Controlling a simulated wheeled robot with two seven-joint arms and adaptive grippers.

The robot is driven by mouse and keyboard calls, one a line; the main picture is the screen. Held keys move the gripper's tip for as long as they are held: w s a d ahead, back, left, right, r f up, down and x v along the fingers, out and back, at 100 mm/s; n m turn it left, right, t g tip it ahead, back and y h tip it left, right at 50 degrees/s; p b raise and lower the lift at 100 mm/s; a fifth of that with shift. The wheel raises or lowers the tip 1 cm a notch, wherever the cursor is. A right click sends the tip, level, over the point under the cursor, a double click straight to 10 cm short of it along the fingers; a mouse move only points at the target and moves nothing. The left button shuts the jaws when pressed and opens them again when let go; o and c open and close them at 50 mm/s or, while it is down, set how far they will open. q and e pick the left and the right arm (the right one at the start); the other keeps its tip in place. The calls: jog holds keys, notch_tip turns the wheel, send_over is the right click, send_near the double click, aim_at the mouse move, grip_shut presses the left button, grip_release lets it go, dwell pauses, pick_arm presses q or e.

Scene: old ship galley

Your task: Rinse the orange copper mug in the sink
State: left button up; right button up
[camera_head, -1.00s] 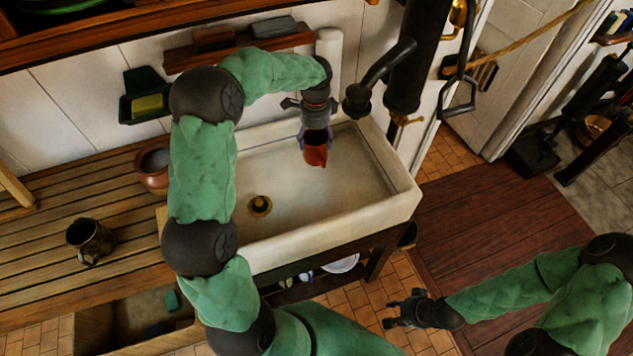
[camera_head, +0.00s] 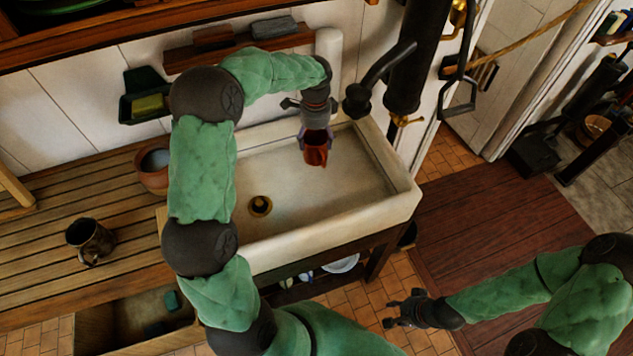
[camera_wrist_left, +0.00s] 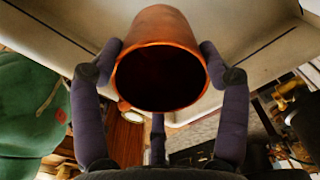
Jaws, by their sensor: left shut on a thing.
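The orange copper mug (camera_head: 315,151) hangs over the white sink (camera_head: 330,207), in its back part. My left gripper (camera_head: 317,131) is shut on the mug and holds it from above. In the left wrist view, the fingers of my left gripper (camera_wrist_left: 160,75) press on both sides of the mug (camera_wrist_left: 163,30), and its dark open mouth faces the camera. The black spout (camera_head: 358,98) reaches over the sink's back right, to the right of the mug and apart from it. No water shows. My right gripper (camera_head: 395,312) is empty above the tiled floor; its fingers look spread.
A dark mug (camera_head: 90,240) and a clay pot (camera_head: 153,168) stand on the slatted wooden counter (camera_head: 50,275) left of the sink. A soap holder (camera_head: 147,103) hangs on the wall. The black pump (camera_head: 412,60) rises behind the sink's right end.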

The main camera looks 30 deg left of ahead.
notch_tip(320, 180, up, 3)
jog(key=p, duration=0.3)
jog(key=shift+r, duration=0.15)
dwell(0.7)
